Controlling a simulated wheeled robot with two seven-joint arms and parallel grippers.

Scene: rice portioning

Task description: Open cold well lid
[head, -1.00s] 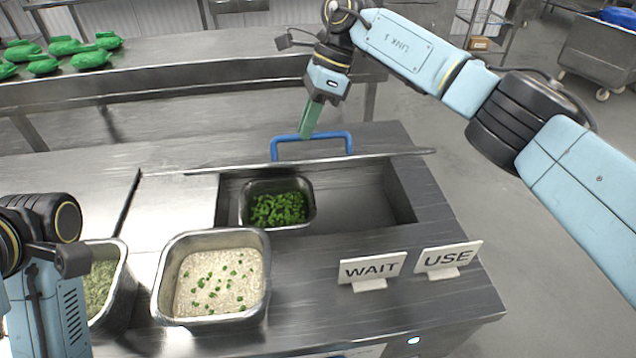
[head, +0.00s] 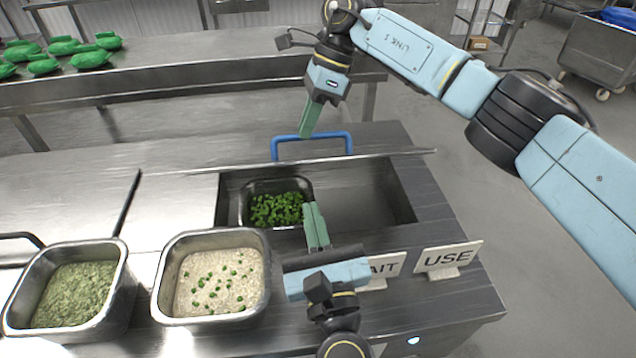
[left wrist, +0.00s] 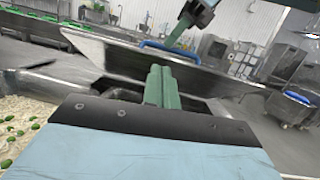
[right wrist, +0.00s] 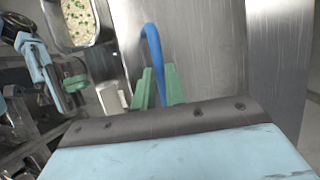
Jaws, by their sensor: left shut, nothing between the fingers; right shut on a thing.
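The cold well (head: 345,205) is an open rectangular recess in the steel counter, holding a metal pan (head: 276,184) of chopped greens. Its lid (head: 385,156) stands raised along the well's far edge, with a blue handle (head: 312,137) on it. My right gripper (head: 306,134) is shut on the blue handle; the right wrist view (right wrist: 155,90) shows the handle between its green fingers. My left gripper (head: 316,228) is shut and empty, at the near edge of the well, right of the greens pan. Its closed fingers also show in the left wrist view (left wrist: 162,88).
A pan of rice with green bits (head: 212,232) and a pan of green-grey food (head: 72,285) stand at the front left. A WAIT sign (head: 388,266), partly hidden by my left arm, and a USE sign (head: 448,258) stand at the right. Green bundles (head: 62,46) lie on the back table.

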